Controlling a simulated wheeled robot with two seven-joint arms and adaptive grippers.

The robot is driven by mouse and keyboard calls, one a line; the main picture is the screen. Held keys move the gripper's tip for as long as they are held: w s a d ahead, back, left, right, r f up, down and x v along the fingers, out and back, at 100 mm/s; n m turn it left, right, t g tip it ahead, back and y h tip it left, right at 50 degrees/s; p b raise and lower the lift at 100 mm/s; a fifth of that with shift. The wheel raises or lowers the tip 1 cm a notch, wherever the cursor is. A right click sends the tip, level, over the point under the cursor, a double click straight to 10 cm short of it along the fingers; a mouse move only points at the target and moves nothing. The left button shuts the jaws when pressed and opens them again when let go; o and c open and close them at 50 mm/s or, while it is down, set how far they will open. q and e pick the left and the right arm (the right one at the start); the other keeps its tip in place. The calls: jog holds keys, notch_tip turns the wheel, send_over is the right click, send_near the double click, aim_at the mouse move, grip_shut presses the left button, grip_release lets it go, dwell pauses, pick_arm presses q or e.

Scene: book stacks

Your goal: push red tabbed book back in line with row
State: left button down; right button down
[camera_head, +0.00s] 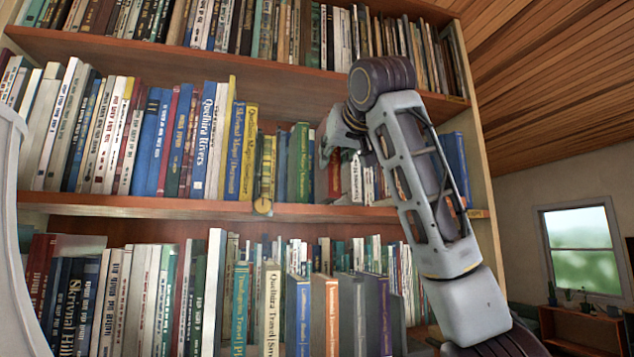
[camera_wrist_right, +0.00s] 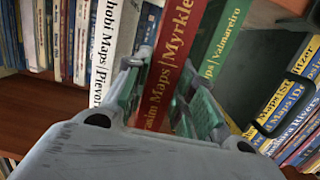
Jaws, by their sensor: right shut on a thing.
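A white book (camera_wrist_right: 112,50) and a green book (camera_wrist_right: 222,45) flank the red book. I cannot make out a tab. My left gripper is not in view.
The middle shelf (camera_head: 130,205) holds a row of upright books, with blue ones (camera_head: 455,158) at its right end. Full rows stand above and below. A window (camera_head: 582,245) is at right.

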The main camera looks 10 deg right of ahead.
jog(key=s+b, duration=0.2)
jog(key=s, duration=0.5)
jog(key=shift+s, duration=0.25)
dwell(0.3)
jog(key=shift+r, duration=0.2)
dwell(0.4)
